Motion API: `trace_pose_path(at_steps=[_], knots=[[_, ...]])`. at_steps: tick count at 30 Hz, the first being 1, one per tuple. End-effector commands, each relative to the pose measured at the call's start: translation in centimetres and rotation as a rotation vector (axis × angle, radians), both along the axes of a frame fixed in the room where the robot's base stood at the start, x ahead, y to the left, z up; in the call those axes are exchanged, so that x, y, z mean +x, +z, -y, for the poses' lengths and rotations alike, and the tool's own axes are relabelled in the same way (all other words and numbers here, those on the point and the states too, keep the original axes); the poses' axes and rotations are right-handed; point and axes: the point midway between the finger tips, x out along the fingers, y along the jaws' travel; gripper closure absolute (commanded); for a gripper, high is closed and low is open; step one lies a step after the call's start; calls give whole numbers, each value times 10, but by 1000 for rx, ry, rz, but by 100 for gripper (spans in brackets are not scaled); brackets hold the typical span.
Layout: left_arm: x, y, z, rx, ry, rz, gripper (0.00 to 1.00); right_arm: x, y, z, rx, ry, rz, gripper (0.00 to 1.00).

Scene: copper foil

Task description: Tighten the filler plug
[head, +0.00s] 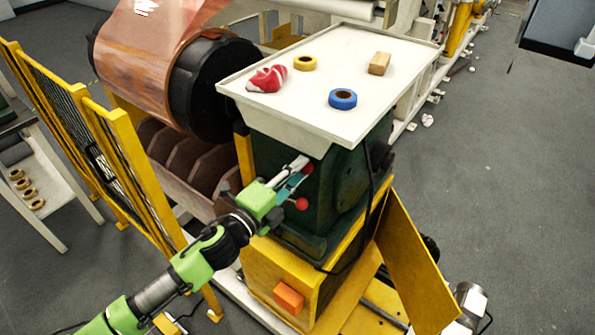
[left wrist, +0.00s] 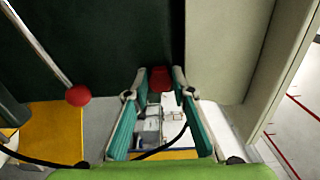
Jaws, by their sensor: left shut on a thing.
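A red plug (head: 308,169) sits at the upper side of the dark green gearbox housing (head: 335,195), under the white tabletop. It also shows in the left wrist view (left wrist: 160,77), between the fingertips. My left gripper (head: 299,170) reaches in from the left and is shut on the red plug. In the left wrist view both teal fingers (left wrist: 158,88) flank it. The plug's seat and thread are hidden, so I cannot tell how deep it sits. My right gripper is not in view.
A red ball knob (head: 302,204) on a metal rod sits just below my left gripper. The white tabletop (head: 285,103) overhangs it, bearing a red-white cloth (head: 267,79), tape rolls and a block. A yellow fence (head: 130,165) stands left. Grey floor is open at right.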

Motion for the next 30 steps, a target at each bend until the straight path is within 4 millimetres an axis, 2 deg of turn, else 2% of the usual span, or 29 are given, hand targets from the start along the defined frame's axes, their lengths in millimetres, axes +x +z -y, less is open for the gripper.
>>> trace_pose_path(at_steps=[6,7,9,21,25,30], knots=[[0,-1,-1,4,2,1,99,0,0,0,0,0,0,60],[0,-1,-1,4,2,1,72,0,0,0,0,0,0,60],[0,-1,-1,4,2,0,60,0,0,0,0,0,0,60],[-4,0,-3,1,1,-1,60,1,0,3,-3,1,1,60],[-19,-2,-14,2,0,-2,60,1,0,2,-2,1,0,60],[-49,-3,-36,3,1,-4,60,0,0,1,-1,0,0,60]])
